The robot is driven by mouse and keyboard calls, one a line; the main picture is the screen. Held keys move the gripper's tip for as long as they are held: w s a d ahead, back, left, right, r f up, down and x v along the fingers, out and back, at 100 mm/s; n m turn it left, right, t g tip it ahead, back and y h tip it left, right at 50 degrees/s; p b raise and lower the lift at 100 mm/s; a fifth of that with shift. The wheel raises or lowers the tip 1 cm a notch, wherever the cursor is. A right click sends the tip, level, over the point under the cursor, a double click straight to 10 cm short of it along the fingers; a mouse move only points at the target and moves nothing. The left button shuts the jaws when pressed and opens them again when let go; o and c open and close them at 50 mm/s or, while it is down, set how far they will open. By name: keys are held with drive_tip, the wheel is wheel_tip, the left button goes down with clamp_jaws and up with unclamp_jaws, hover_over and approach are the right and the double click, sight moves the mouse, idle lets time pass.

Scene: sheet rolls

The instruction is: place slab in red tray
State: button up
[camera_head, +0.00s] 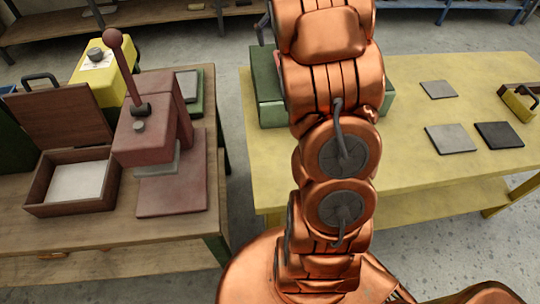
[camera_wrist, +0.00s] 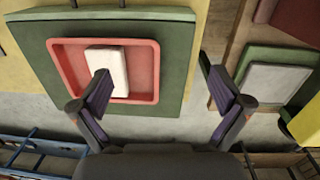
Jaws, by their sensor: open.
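In the wrist view, a red tray (camera_wrist: 142,72) with a raised rim lies on a green block, left of centre. A white slab (camera_wrist: 107,58) lies inside the tray, near its middle, and looks flat; its lower part is partly covered by a finger. My gripper (camera_wrist: 163,88) is open with nothing between its fingers. Its left finger overlaps the slab and tray in the picture; I cannot tell whether it touches. Its right finger is over floor and table edge.
The yellow table (camera_head: 400,160) holds a green box (camera_head: 266,95) behind my arm and several grey and dark plates (camera_head: 451,139) on the right. The wooden table (camera_head: 120,225) holds a red press (camera_head: 150,130) and an open wooden box (camera_head: 75,185). A floor gap separates the tables.

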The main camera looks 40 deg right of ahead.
drive_tip(key=s+a+n, duration=0.1)
drive_tip(key=s+a, duration=0.5)
drive_tip(key=a, duration=0.4)
drive_tip(key=s+a+f+n, duration=0.2)
drive_tip(key=s+a+f, duration=0.2)
drive_tip(key=s+a, duration=0.4)
drive_tip(key=s+a+f+n+g, duration=0.1)
drive_tip(key=s+a+f, duration=0.3)
drive_tip(key=s+a, duration=0.4)
drive_tip(key=s+n, duration=0.1)
drive_tip(key=s, duration=0.6)
drive_tip(key=shift+s+a, duration=0.2)
drive_tip(key=shift+s, duration=0.15)
drive_tip(key=shift+f, duration=0.1)
